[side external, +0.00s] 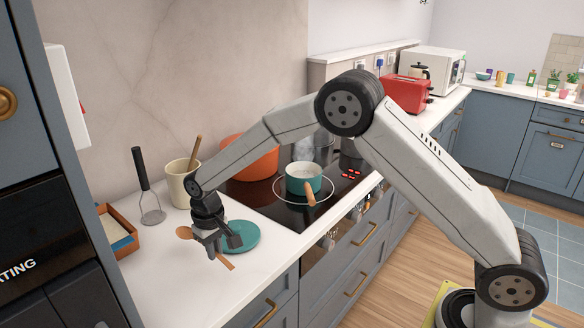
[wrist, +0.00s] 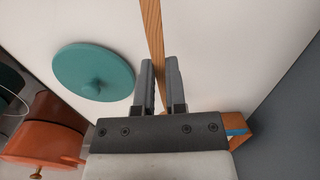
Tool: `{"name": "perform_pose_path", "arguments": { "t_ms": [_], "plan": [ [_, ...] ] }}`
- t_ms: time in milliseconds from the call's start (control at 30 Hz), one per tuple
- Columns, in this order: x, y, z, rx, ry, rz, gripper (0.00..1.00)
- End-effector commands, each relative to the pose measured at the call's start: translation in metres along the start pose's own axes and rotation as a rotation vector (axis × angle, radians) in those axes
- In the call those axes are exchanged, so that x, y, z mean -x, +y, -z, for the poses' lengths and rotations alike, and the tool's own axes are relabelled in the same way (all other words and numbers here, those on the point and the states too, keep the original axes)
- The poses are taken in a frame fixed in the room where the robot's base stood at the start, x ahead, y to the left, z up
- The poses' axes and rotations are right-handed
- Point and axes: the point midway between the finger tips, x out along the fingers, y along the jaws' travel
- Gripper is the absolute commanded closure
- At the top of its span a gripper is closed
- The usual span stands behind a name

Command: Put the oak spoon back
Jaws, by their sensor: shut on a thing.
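The oak spoon (side external: 184,232) shows in the side view, with its head to the left of my gripper and its handle end to the lower right. In the wrist view its handle (wrist: 152,35) runs between the fingers. My gripper (side external: 215,249) is shut on the spoon, low over the white counter near its front edge; the fingers (wrist: 159,64) also show in the wrist view. I cannot tell whether the spoon touches the counter. A cream crock (side external: 177,187) stands behind my gripper, with another wooden utensil (side external: 196,151) upright in it.
A teal lid (side external: 245,235) lies just right of my gripper. A black-handled masher (side external: 144,175) stands left of the crock. A wooden box (side external: 121,246) sits at left. An orange pot (side external: 262,164) and a teal saucepan (side external: 304,184) with steam above are on the hob.

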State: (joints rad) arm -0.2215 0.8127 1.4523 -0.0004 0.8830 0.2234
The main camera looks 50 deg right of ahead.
Motion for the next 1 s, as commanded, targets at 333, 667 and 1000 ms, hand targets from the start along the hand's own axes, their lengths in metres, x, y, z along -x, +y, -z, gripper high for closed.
{"name": "perform_pose_path", "arguments": {
  "t_ms": [333, 667, 1000],
  "plan": [
    [-0.015, -0.002, 0.013, 0.000, 0.000, 0.000, 1.00],
    [-0.027, -0.003, 0.018, 0.000, -0.002, -0.001, 1.00],
    [-0.051, -0.003, 0.018, -0.001, 0.002, -0.001, 1.00]
  ]
}}
